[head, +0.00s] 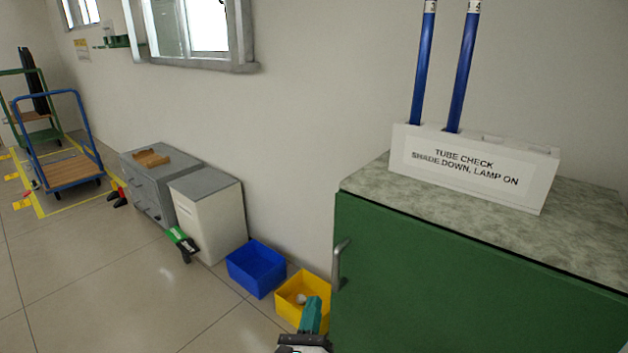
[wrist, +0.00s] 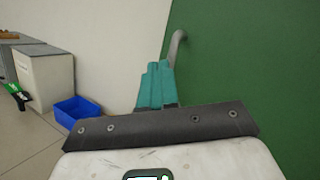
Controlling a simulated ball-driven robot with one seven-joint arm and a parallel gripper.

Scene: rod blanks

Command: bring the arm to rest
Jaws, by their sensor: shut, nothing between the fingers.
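My gripper (head: 313,309) shows at the bottom of the head view, with teal fingers pointing up in front of the yellow bin. In the wrist view its two teal fingers (wrist: 155,80) lie side by side, shut with nothing between them. They are near the green cabinet (head: 450,290) and its grey handle (head: 339,265). In the wrist view the handle (wrist: 176,48) stands just behind and right of the fingertips. I cannot tell whether they touch. Most of my arm is out of view.
On the cabinet stands a white holder (head: 475,190) marked "TUBE CHECK" with two blue tubes (head: 460,75). A blue bin (head: 256,268) and a yellow bin (head: 290,312) are on the floor. Drawer units (head: 215,220) line the wall. Open floor (head: 110,290) lies left.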

